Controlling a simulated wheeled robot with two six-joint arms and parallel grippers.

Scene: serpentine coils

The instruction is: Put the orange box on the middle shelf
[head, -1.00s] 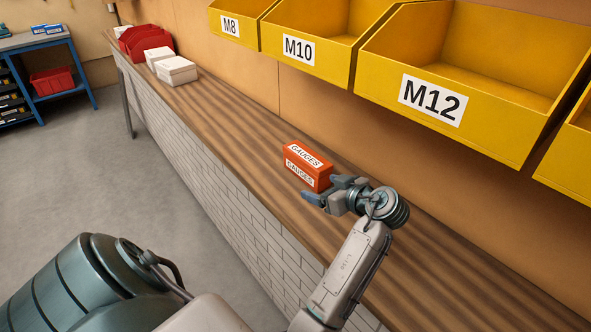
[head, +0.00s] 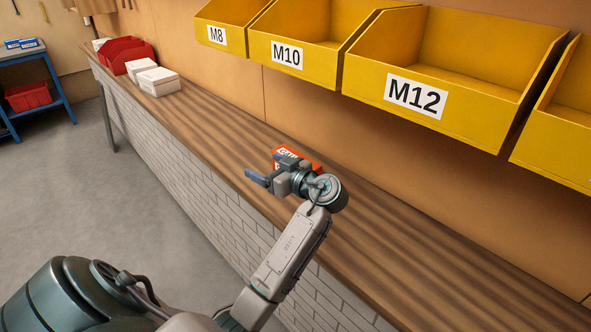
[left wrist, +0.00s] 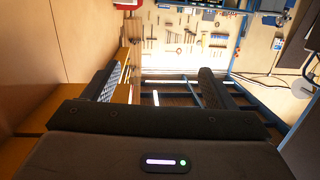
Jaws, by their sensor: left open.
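The orange box (head: 302,154), with a white label on it, sits on the wooden bench (head: 215,125) in the head view. My left gripper (head: 268,168) is in front of the box, on the viewer's side, and hides its lower part. Its jaws point left and are apart; the box is not between them. In the left wrist view, the two fingers of my left gripper (left wrist: 158,86) stand wide apart with nothing held. I cannot make out the orange box there, and I cannot tell which surface is the middle shelf. My right gripper is not in view.
Yellow bins (head: 310,68) marked M8, M10 and M12 hang above the bench. White boxes (head: 158,82) and red bins (head: 122,54) stand at its far end. A blue rack (head: 58,75) with a red bin is at far left. The bench right of the gripper is clear.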

